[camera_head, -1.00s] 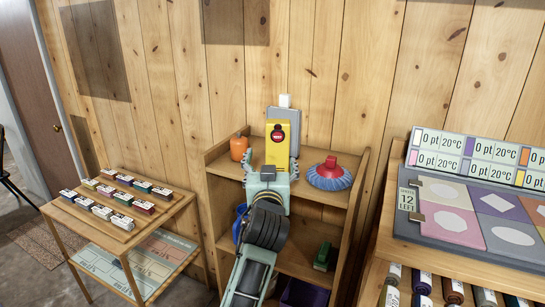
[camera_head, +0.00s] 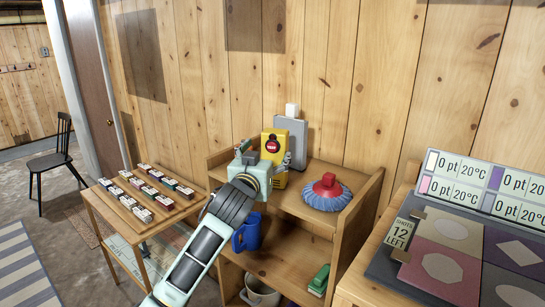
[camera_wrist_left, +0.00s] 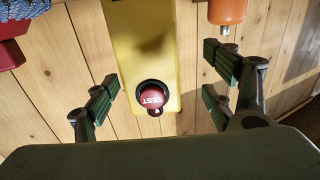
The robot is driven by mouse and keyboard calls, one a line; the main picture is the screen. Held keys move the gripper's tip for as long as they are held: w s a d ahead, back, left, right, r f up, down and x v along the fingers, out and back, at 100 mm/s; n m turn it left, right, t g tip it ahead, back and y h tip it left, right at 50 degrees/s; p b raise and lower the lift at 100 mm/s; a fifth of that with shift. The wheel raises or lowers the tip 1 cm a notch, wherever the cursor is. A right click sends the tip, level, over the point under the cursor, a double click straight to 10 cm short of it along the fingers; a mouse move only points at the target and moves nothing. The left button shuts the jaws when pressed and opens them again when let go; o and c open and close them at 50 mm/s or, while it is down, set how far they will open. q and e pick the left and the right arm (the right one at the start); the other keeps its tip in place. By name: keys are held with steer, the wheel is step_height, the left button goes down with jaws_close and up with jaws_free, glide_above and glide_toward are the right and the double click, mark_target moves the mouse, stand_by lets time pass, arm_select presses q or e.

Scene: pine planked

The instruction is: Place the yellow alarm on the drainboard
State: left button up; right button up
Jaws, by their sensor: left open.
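The yellow alarm (camera_head: 297,135), a tall box with a red TEST button, stands on the top of the wooden shelf unit near the wall. In the left wrist view the alarm (camera_wrist_left: 140,50) lies between the fingers, its button towards the palm. My left gripper (camera_head: 264,157) is open in front of the alarm, covering part of it. In the wrist view the gripper (camera_wrist_left: 158,95) shows gaps between both fingers and the alarm. My right gripper is out of view. I cannot make out which surface is the drainboard.
An orange bottle (camera_wrist_left: 227,11) is close to one finger. A blue jug (camera_head: 246,233) is lower down. Tables stand left (camera_head: 120,228) and right (camera_head: 372,292).

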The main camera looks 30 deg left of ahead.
mark_target(274, 140)
arm_select(q)
steer(key=w+p, duration=0.2)
steer(key=w, duration=0.2)
steer(key=shift+w, duration=0.25)
steer(key=shift+w+f, duration=0.1)
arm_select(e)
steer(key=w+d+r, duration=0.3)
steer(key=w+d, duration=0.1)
arm_select(q)
steer(key=shift+a, duration=0.1)
steer(key=shift+c, duration=0.7)
steer(key=c, duration=1.3)
steer(key=shift+r+b, duration=0.3)
steer(key=shift+r, duration=0.1)
steer(key=r, duration=0.1)
steer(key=r+b, duration=0.2)
steer(key=shift+d+r, duration=0.25)
steer(key=shift+r, duration=0.05)
steer(key=s+d+r+b, duration=0.3)
steer(key=d+r, duration=0.3)
steer(key=d, duration=0.4)
steer(key=shift+s+d+r, duration=0.15)
steer(key=shift+d+r, duration=0.15)
steer(key=shift+d, duration=0.1)
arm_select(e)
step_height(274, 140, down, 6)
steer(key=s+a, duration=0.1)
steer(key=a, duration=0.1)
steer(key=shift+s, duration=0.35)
